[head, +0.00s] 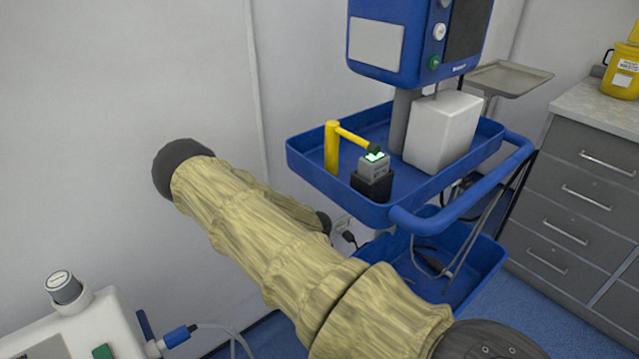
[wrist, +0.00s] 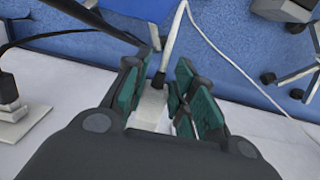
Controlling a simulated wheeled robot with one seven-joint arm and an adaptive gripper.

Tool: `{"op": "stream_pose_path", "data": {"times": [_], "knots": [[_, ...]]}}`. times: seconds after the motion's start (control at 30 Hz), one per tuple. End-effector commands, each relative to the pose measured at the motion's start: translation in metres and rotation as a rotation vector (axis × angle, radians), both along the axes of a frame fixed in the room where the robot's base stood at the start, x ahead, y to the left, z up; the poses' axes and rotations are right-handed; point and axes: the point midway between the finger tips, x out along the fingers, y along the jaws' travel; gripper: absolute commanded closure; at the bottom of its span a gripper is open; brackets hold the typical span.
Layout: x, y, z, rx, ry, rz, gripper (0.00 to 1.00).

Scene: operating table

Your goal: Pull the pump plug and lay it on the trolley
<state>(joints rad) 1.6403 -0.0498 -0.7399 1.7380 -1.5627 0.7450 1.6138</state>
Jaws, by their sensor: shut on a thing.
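In the wrist view my gripper (wrist: 157,70), with green pads, is shut on a white plug (wrist: 151,106). The plug has a dark collar, and a white cable runs from it up past the fingertips. Whether the plug sits in a socket cannot be told, as the gripper body covers its rear. In the head view my arm hides the gripper and the held plug. The blue trolley (head: 299,165) stands right of my arm, with an upper tray and a lower bin.
On the trolley's tray are a yellow post (head: 332,148), a grey device with a green display (head: 375,168) and a white box (head: 441,131). A black plug (wrist: 8,90) sits in a wall socket (wrist: 20,120) left of my gripper. A white machine (head: 100,325) stands lower left.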

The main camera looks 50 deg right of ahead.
Motion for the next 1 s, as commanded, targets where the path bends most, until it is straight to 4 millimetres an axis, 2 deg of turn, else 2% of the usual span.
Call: {"op": "stream_pose_path", "data": {"times": [0.03, 0.8, 1.0], "knots": [[-0.001, 0.0, 0.006, 0.0, 0.0, -0.001, 1.0], [-0.013, 0.001, 0.051, 0.0, 0.001, 0.0, 1.0], [-0.015, 0.002, 0.053, 0.0, 0.001, 0.0, 1.0]]}}
